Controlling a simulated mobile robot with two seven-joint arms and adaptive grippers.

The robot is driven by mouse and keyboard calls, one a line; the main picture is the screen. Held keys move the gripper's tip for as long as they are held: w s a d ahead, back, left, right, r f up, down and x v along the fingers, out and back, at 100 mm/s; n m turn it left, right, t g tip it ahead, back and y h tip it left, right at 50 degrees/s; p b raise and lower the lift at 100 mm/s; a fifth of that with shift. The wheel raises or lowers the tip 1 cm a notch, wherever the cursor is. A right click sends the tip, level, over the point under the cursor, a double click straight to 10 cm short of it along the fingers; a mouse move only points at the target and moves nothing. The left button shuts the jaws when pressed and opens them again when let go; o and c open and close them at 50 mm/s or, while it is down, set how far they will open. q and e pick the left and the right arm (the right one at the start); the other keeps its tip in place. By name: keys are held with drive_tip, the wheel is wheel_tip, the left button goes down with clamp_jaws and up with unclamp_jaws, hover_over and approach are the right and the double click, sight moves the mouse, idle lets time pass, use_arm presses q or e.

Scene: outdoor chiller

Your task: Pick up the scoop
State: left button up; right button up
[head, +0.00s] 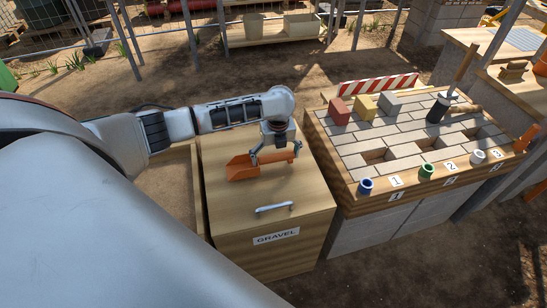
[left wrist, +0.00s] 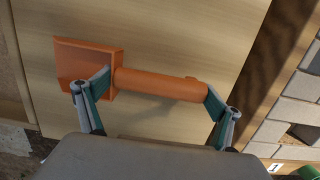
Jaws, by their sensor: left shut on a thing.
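The orange scoop (head: 240,172) has a flat, open pan at the left and a round handle at the right. It is over the wooden lid of the gravel bin (head: 300,208); I cannot tell whether it touches the lid. My left gripper (head: 276,157) is shut on the scoop lengthwise. In the left wrist view, one finger is by the joint of pan and handle and the other at the handle's end; the scoop (left wrist: 155,85) lies between them. My right gripper is not in view.
The lid has a metal handle (head: 274,207) at its front. To the right stands a paved worktable (head: 390,150) with coloured blocks, a tool with a long upright handle, and blue, green and white cups by numbered labels. A striped barrier (head: 378,84) stands at its back edge.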

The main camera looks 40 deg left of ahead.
use_arm(q)
wheel_tip(320, 180, up, 19)
drive_tip(key=p, duration=0.5)
drive_tip(key=shift+f, duration=0.15)
drive_tip(key=o, duration=0.7)
drive_tip(key=c, duration=1.2)
